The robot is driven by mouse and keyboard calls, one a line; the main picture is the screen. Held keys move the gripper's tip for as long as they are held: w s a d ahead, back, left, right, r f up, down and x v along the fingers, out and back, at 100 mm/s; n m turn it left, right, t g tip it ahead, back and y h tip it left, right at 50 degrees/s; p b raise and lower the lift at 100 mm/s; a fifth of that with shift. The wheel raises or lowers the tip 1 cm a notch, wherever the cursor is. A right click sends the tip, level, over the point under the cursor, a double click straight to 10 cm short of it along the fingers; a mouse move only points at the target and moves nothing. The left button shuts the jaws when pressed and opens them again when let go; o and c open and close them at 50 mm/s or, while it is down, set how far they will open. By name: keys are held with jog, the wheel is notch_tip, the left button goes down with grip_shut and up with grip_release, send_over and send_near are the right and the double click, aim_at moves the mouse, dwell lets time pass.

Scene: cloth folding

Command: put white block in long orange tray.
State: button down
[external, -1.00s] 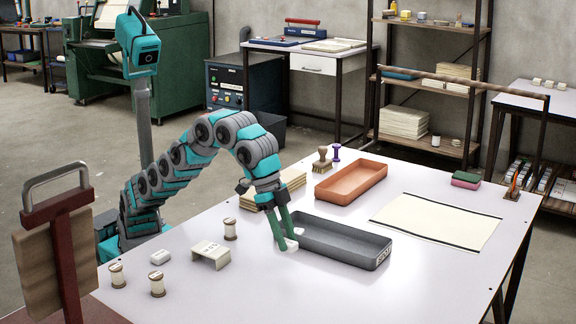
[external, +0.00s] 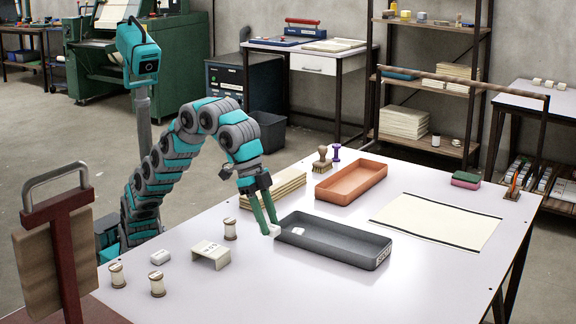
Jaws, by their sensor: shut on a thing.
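My gripper (external: 271,229) points down at the left end of the grey tray. Its green fingers are shut on a small white block (external: 275,232), which the fingertips partly hide. The block is by the tray's left rim; I cannot tell its exact height. The long orange tray (external: 322,193) lies farther back and to the right, and looks empty. Another small white piece (external: 298,231) lies inside the grey tray. A separate white block (external: 160,257) lies on the table at the front left.
The dark grey tray (external: 345,256) lies in front of the orange one. A stack of boards (external: 285,186) and two stamps (external: 322,160) stand left of the orange tray. A small stand (external: 210,254) and several spools (external: 230,230) are at left. A cream sheet (external: 436,221) lies at right.

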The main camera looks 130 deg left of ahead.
jog(key=shift+s+f, duration=0.1)
jog(key=shift+s, duration=0.5)
jog(key=s+b, duration=0.2)
jog(key=s, duration=0.9)
jog(key=shift+s, duration=0.35)
jog(key=r+n+g+y+p, duration=0.1)
jog(key=r+n+y+p, duration=0.15)
jog(key=n+p, duration=0.65)
send_over(347, 188)
jog(key=f, duration=0.1)
jog(key=f+b, duration=0.2)
jog(key=shift+d+f+y, duration=0.15)
jog(key=shift+d+y, duration=0.1)
jog(key=shift+y, duration=0.1)
jog(key=shift+s+a+f+b, duration=0.15)
jog(key=shift+f+b, duration=0.2)
jog(key=shift+f, duration=0.5)
